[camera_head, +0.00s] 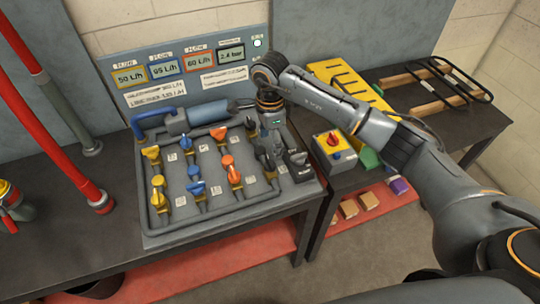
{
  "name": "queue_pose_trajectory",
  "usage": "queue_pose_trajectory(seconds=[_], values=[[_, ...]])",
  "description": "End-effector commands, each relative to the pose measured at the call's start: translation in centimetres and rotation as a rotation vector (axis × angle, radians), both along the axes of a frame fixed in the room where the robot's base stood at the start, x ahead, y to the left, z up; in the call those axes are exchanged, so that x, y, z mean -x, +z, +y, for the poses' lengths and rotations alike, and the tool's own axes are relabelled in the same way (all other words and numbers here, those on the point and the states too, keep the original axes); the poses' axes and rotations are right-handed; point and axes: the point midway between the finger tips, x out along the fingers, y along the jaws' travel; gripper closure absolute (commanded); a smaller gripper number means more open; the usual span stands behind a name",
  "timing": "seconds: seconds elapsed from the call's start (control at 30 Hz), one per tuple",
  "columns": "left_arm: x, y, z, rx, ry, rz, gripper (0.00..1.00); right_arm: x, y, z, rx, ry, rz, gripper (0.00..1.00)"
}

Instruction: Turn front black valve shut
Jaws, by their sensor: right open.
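The valve panel (185,222) lies on the dark bench, framed by grey pipes. Yellow (151,153), blue (195,188) and orange (235,179) valve handles stand on it in columns, with a black column at the right. A back black handle (250,124) shows. The front black valve (270,174) shows only as a small dark part below my fingers; its handle angle cannot be told. My right gripper (270,157) points down over the black column, open. Contact with the valve cannot be told. My left gripper is not in view.
A grey-black device (299,160) sits close right of my gripper. Behind stands a display board (187,68) with several readouts. A yellow box with a red knob (333,142) is to the right. A red pipe (60,125) rises at the left.

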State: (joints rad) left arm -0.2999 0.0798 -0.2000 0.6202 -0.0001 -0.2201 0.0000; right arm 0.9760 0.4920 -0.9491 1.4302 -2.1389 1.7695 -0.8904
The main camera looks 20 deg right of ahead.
Motion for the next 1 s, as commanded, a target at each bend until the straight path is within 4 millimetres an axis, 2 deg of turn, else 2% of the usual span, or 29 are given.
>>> queue_pose_trajectory(seconds=[0.03,0.2,0.4,0.57,0.8,1.0], values=[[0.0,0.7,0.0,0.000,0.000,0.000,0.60,0.1,-0.9,0.1,-0.002,-0.002,0.006,0.26],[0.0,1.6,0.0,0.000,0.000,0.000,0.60,0.1,-4.3,0.1,-0.002,-0.002,0.005,0.26],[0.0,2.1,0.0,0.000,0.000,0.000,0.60,0.0,-6.8,0.1,-0.002,-0.002,0.002,0.26],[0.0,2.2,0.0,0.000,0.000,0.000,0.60,0.0,-7.6,0.1,-0.003,0.001,-0.001,0.26],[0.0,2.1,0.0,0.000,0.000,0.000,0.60,0.0,-7.6,0.1,-0.003,0.000,-0.001,0.26],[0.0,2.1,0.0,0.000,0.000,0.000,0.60,0.0,-7.6,0.1,-0.003,0.000,-0.001,0.67]])
